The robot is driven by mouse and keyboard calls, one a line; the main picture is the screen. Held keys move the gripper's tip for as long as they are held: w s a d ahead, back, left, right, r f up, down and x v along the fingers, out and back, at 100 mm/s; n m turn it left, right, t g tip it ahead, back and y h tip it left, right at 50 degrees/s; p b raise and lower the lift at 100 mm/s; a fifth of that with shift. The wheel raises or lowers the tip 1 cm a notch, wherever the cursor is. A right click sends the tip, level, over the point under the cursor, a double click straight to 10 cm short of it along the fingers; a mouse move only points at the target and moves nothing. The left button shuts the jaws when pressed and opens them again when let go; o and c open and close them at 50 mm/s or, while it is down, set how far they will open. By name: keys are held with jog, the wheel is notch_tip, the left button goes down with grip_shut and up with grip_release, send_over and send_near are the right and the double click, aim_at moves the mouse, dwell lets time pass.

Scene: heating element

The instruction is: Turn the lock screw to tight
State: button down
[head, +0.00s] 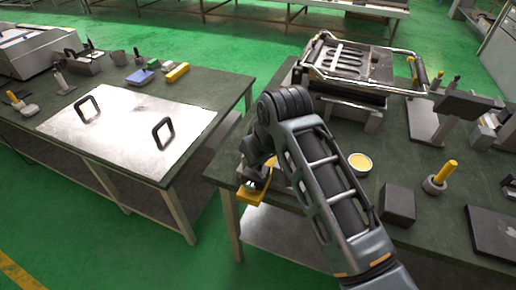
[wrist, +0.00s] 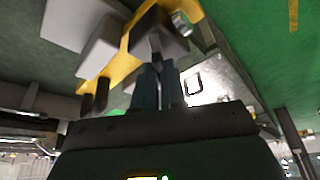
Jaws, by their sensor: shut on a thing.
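My gripper (wrist: 158,88) is shut on a narrow dark piece that appears to be the lock screw (wrist: 156,46); the fingers hide much of it. The piece meets a black block on a yellow fixture (wrist: 122,66) in the wrist view. A short silver cylinder (wrist: 181,24) sticks out beside the black block. In the head view, my gripper (head: 257,176) is at the left edge of the right table, just above the yellow fixture (head: 252,194). My arm hides part of the fixture. The screw's angle cannot be told.
The right table (head: 408,236) also bears a metal frame with handles (head: 352,62), a yellow-topped dish (head: 360,162), a dark block (head: 397,204) and a yellow-handled tool (head: 441,176). Across a gap, the left table bears a metal plate (head: 125,125) with two black handles.

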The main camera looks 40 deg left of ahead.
jog(key=m+p, duration=0.1)
jog(key=m, duration=0.1)
jog(key=m+t+h, duration=0.1)
jog(key=m, duration=0.1)
jog(key=shift+s+a+m+p, duration=0.15)
jog(key=shift+s+m+p, duration=0.05)
jog(key=shift+m+p, duration=0.15)
jog(key=m+t+h, duration=0.1)
jog(key=m, duration=0.2)
jog(key=m+h, duration=0.1)
jog(key=m, duration=0.2)
jog(key=shift+a+t, duration=0.1)
jog(key=shift+t, duration=0.3)
jog(key=shift+m, duration=0.35)
jog(key=c, duration=1.2)
grip_release()
jog(key=b+v, duration=0.1)
jog(key=v, duration=0.6)
jog(key=shift+r, duration=0.4)
jog(key=shift+s, duration=0.15)
